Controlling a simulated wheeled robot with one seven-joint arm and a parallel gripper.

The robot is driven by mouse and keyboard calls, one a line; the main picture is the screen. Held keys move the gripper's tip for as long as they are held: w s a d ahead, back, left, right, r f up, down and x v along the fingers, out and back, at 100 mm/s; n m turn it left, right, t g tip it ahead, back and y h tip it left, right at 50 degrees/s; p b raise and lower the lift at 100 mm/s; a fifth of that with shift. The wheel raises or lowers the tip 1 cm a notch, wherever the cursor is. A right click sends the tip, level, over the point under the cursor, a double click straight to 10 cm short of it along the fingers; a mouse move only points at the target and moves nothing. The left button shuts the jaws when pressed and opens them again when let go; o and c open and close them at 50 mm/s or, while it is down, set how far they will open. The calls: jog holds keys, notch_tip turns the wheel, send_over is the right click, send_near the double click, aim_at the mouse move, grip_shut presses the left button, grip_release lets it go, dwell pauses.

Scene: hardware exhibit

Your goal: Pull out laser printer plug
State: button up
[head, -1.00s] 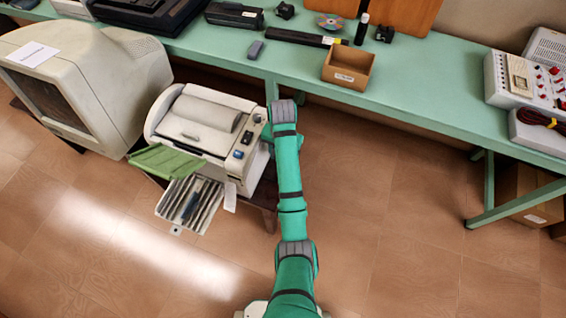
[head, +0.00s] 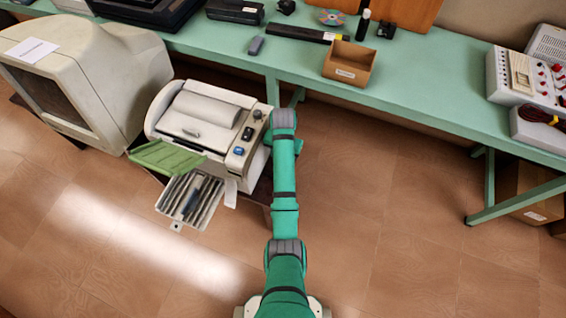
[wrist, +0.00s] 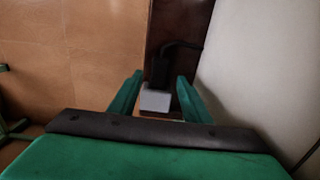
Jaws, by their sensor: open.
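The white laser printer (head: 205,130) stands on a low dark stand, left of my arm, with controls on its right edge. In the wrist view its pale side wall (wrist: 255,75) fills the right. A black plug (wrist: 158,72) with a black cable (wrist: 181,45) bending right sits against a light grey block (wrist: 155,99). My gripper (wrist: 158,90) is open, with one green finger on each side of the grey block and the plug just beyond. I cannot tell whether the fingers touch either. In the head view my arm reaches the printer's right side and hides the plug and fingertips.
A green workbench (head: 420,95) runs behind, holding a small wooden box (head: 350,65) and instruments. A bulky beige monitor (head: 85,80) stands left of the printer. A green tray (head: 168,157) sticks out of the printer's front. The floor (head: 370,230) right of my arm is clear.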

jog(key=shift+f, duration=1.85)
jog(key=shift+c, duration=0.6)
